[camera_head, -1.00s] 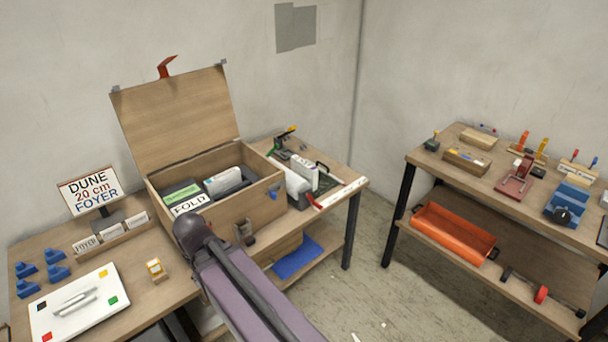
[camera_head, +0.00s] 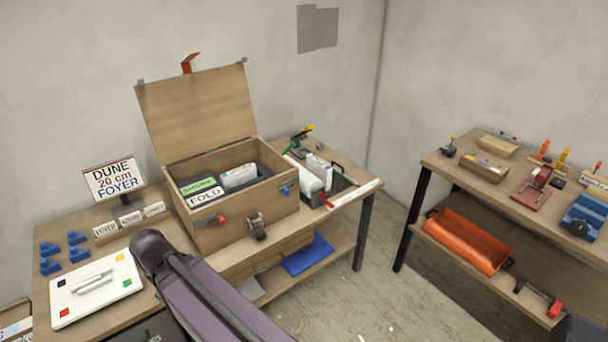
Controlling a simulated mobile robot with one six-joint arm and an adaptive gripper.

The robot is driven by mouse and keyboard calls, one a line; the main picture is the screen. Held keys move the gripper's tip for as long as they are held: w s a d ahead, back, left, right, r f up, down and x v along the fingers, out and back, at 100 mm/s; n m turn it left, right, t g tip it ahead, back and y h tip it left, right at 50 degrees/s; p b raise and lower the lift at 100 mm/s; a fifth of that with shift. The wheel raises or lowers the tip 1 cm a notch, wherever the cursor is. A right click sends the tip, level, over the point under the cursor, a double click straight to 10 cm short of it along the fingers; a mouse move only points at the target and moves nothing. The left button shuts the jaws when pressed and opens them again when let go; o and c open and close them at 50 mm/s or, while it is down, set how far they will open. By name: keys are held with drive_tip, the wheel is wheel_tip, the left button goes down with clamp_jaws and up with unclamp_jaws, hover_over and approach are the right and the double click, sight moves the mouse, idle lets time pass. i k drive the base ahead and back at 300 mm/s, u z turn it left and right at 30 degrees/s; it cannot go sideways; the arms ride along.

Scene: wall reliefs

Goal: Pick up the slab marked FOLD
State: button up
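The slab marked FOLD (camera_head: 205,196) stands inside an open wooden chest on the left bench, with its white label at the chest's front left. A slab with a green label (camera_head: 198,185) is just behind it. The wooden chest (camera_head: 270,205) has its lid (camera_head: 196,108) raised against the wall. My arm reaches up from the bottom of the view, in front of the chest and to its left. My gripper is not visible.
A white board (camera_head: 97,290) with coloured corner squares lies at the bench's left. A sign (camera_head: 113,180) reads DUNE 20 cm FOYER. A dark bin with white slabs (camera_head: 343,184) stands right of the chest. An orange tray (camera_head: 465,240) sits on the right bench's lower shelf.

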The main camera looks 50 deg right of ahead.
sight(318, 168)
drive_tip(key=u, duration=0.5)
drive_tip(key=k, duration=1.05)
drive_tip(key=z, duration=1)
drive_tip(key=i, duration=0.95)
drive_tip(key=z, duration=0.05)
